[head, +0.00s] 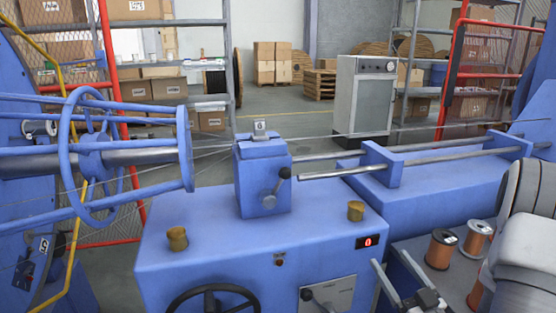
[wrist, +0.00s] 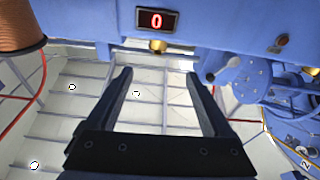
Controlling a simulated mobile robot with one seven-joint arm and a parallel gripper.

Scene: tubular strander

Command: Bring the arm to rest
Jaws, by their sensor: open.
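My gripper (head: 391,258) is at the lower right in the head view, with my white arm behind it at the right edge. It also shows in the wrist view (wrist: 158,74), where its two dark fingers stand wide apart with nothing between them. It is in front of the blue machine housing (head: 220,245), to the right of the red "0" display (head: 369,242). The display also shows at the top of the wrist view (wrist: 157,21). Whether the gripper touches anything is not clear.
Copper spools (head: 441,250) stand close right of my gripper; one shows at the wrist view's upper left (wrist: 20,32). The housing carries a lever block (head: 262,180), brass knobs (head: 356,211) and a handwheel (head: 212,300). A blue ring cage (head: 186,150) is at left. Floor behind is open.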

